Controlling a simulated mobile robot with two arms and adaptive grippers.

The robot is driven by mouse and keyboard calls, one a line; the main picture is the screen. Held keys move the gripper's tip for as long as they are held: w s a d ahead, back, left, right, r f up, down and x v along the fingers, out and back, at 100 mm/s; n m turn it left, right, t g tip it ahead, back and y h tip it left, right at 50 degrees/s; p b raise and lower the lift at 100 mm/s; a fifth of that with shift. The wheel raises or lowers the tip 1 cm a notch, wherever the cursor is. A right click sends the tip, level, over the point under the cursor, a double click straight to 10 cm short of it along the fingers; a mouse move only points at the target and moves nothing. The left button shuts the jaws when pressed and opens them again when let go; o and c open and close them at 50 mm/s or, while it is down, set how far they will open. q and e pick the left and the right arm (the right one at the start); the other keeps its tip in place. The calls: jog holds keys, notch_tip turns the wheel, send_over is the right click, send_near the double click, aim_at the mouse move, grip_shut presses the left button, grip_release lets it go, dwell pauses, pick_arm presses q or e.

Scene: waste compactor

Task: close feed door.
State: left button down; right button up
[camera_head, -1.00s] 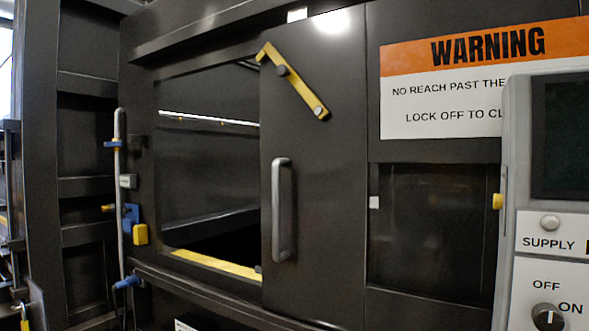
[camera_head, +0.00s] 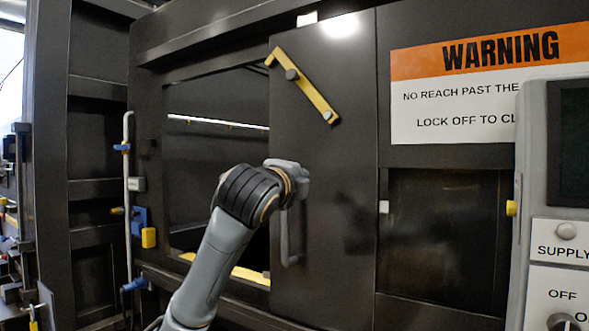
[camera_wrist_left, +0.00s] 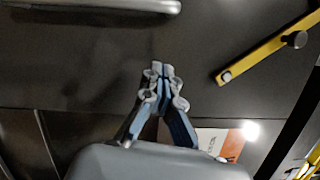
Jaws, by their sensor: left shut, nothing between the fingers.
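The feed door is a dark sliding panel (camera_head: 345,170), and it stands partly open with the dark feed opening (camera_head: 205,145) showing to its left. Its grey vertical bar handle (camera_head: 291,245) shows below my left gripper (camera_head: 294,180), which hides the upper part. In the left wrist view the handle (camera_wrist_left: 100,6) lies along the top left, apart from the fingertips. There my left gripper (camera_wrist_left: 162,72) is shut and empty, in front of the dark door face. A yellow latch bar (camera_head: 305,88) sits tilted on the door's upper part. My right gripper is not in view.
A grey control panel (camera_head: 528,200) stands at the right, beside a warning sign (camera_head: 480,80). A grey vertical rod with blue and yellow fittings (camera_head: 127,200) is left of the opening. A yellow sill edge (camera_head: 250,275) runs along the opening's bottom.

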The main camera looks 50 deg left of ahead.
aim_at(306, 169)
pick_arm(q)
jog(key=p+x, duration=0.2)
jog(key=x, duration=0.5)
jog(key=shift+a+r, duration=0.1)
jog(key=shift+a, duration=0.1)
jog(key=shift+s+a+r+p, duration=0.1)
jog(key=shift+s+a+p, duration=0.05)
jog(key=shift+a, duration=0.4)
jog(key=shift+s+a+r+p, duration=0.1)
jog(key=shift+s+a+p, duration=0.1)
jog(key=shift+a, duration=0.35)
jog(key=shift+s+a, duration=0.3)
jog(key=shift+a, duration=0.3)
